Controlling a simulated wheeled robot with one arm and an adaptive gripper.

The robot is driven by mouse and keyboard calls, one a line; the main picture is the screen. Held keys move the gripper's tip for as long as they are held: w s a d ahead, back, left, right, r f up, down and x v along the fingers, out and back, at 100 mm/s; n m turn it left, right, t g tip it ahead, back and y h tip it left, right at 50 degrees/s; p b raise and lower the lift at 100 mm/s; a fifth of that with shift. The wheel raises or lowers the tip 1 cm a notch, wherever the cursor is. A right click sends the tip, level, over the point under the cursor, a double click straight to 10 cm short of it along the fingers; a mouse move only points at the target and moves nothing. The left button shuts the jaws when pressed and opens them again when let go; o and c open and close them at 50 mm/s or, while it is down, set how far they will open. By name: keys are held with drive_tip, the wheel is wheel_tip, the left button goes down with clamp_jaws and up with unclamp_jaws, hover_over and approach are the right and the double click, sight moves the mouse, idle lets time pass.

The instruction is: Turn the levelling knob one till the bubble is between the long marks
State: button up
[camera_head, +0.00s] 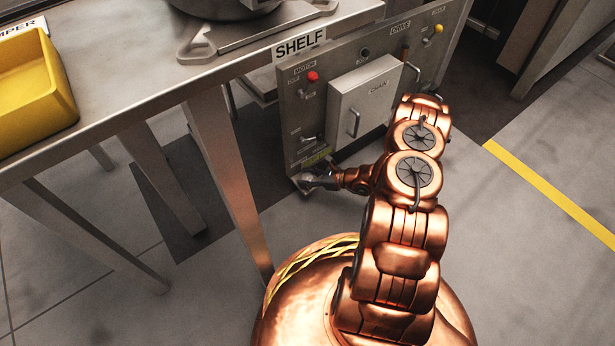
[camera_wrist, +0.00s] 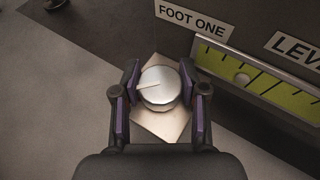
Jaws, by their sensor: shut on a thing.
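The levelling knob (camera_wrist: 160,87) is a round silver cap with a thin line on its top, on a pale square plate (camera_wrist: 162,127), below the "FOOT ONE" label (camera_wrist: 194,20). My gripper (camera_wrist: 159,80) has one purple-padded finger on each side of the knob and is shut on it. In the head view my gripper (camera_head: 318,181) is low at the panel's bottom left corner. The yellow-green level vial (camera_wrist: 258,77) is right of the knob in the wrist view, with dark marks. A pale round spot, seemingly the bubble (camera_wrist: 243,76), shows there; its exact place between the marks is hard to tell.
The machine panel (camera_head: 350,62) carries a chain box (camera_head: 362,103), a red button (camera_head: 313,76) and a yellow knob (camera_head: 439,29). A steel table (camera_head: 120,92) with a yellow bin (camera_head: 35,92) stands at the left. The floor at the right is clear, with a yellow line (camera_head: 550,194).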

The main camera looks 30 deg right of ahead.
drive_tip(key=shift+w+a+r+t+p, duration=0.15)
drive_tip(key=shift+t+p, duration=0.15)
drive_tip(key=shift+p, duration=0.2)
drive_tip(key=shift+m+t+h+p, duration=0.3)
drive_tip(key=shift+m+h+p, duration=0.25)
drive_tip(key=shift+m+h, duration=0.15)
drive_tip(key=shift+d+f+m+t+h, duration=0.25)
drive_tip(key=shift+m+t+h, duration=0.25)
drive_tip(key=shift+m+h, duration=0.3)
drive_tip(key=shift+r+m+t+h+b, duration=0.1)
drive_tip(key=shift+m+t+h+b, duration=0.3)
drive_tip(key=shift+m+h+b, duration=0.5)
drive_tip(key=o, duration=0.9)
drive_tip(key=shift+s, duration=0.2)
drive_tip(key=shift+v, duration=5.9)
